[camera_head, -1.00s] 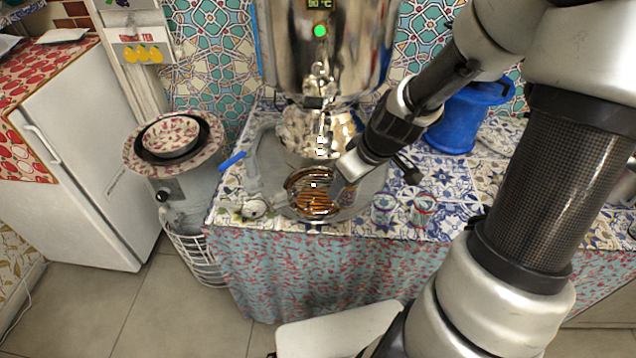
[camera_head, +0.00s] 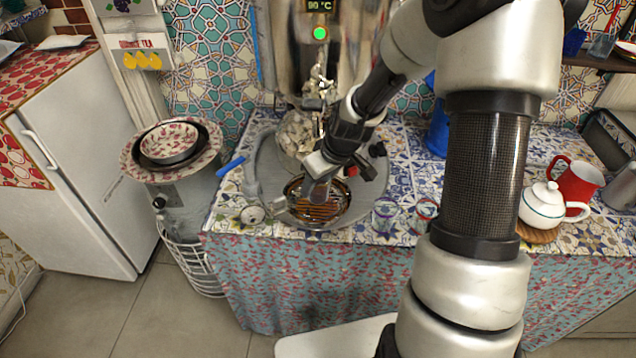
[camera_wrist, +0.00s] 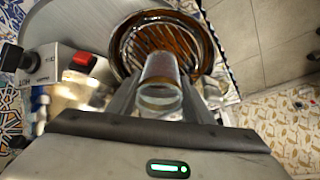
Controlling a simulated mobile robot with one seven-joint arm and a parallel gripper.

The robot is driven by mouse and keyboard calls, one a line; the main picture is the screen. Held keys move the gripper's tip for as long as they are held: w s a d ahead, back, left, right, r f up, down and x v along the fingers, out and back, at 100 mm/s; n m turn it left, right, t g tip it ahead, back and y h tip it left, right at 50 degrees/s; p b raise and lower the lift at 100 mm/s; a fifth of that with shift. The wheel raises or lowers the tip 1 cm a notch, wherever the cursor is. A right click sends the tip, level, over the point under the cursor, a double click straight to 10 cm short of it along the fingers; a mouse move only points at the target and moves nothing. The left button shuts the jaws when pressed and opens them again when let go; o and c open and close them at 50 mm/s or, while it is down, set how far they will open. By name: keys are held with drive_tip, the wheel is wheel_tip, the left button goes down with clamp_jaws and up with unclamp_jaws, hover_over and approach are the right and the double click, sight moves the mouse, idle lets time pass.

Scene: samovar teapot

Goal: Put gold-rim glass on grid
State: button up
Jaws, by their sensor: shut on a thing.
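My gripper (camera_wrist: 160,98) is shut on a clear glass (camera_wrist: 160,76), seen between the fingers in the wrist view; its rim colour is hard to make out. In the head view my gripper (camera_head: 320,182) is low over the round grid (camera_head: 326,210), a dark bowl-like ring with brown-orange slats. The grid also shows in the wrist view (camera_wrist: 190,42), behind the glass. I cannot tell whether the glass touches the grid. My gripper and the glass hide part of the grid.
Two small glasses, a plain-looking one (camera_head: 384,213) and a red-rimmed one (camera_head: 424,212), stand right of the grid. The samovar (camera_head: 335,60) rises behind. A white teapot (camera_head: 545,205) and red mug (camera_head: 577,180) stand at the right. A blue-handled item (camera_head: 231,166) is left.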

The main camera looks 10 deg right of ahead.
drive_tip(key=shift+f, duration=0.1)
drive_tip(key=o, duration=1.2)
drive_tip(key=shift+c, duration=0.2)
drive_tip(key=shift+r, duration=0.3)
drive_tip(key=p+v, duration=0.2)
drive_tip(key=v, duration=0.9)
drive_tip(key=shift+s+r, duration=0.2)
drive_tip(key=shift+r, duration=0.05)
drive_tip(key=shift+d, duration=0.1)
